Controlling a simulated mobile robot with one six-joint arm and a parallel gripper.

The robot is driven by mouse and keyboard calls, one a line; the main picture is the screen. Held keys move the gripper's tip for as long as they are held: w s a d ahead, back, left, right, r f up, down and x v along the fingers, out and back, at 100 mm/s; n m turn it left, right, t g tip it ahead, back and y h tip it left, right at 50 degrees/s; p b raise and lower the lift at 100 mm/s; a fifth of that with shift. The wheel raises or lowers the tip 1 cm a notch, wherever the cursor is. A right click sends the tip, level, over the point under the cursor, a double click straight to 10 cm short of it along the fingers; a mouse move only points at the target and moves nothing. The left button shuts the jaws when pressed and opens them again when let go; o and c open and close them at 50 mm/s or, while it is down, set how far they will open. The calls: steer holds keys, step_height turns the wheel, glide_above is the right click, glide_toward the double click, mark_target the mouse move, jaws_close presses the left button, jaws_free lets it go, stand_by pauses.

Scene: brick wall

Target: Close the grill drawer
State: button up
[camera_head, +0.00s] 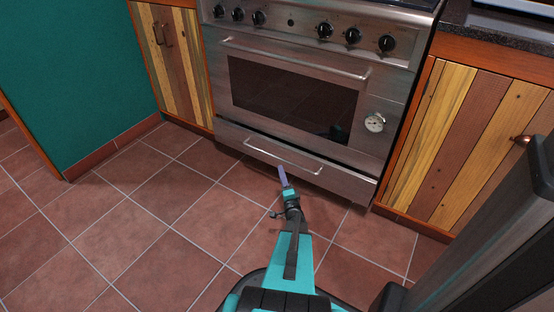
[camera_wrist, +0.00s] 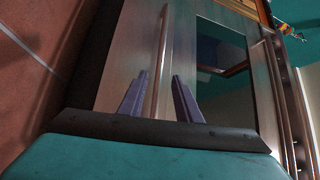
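The grill drawer (camera_head: 335,176) is the low steel front under the oven door. A dark gap along its top edge shows it standing slightly out from the stove. Its bar handle (camera_head: 260,153) runs across the front, and in the wrist view the handle (camera_wrist: 162,50) runs upright. My gripper (camera_head: 282,172) is low in front of the drawer, near the handle. In the wrist view my gripper (camera_wrist: 160,76) has its two purple fingers apart, one to each side of the handle bar. I cannot tell whether they touch it.
The oven door (camera_head: 290,90) above is shut, with a long handle (camera_head: 290,58) and a round dial (camera_head: 374,122). Striped wooden cabinets (camera_head: 470,130) flank the stove. A green wall (camera_head: 75,75) stands at the left. The tiled floor (camera_head: 130,220) at left is clear.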

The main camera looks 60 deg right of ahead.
mark_target(277, 157)
steer(key=b+x, duration=0.3)
steer(key=x, duration=0.7)
steer(key=shift+w+d, duration=0.1)
steer(key=shift+w, duration=0.05)
jaws_close()
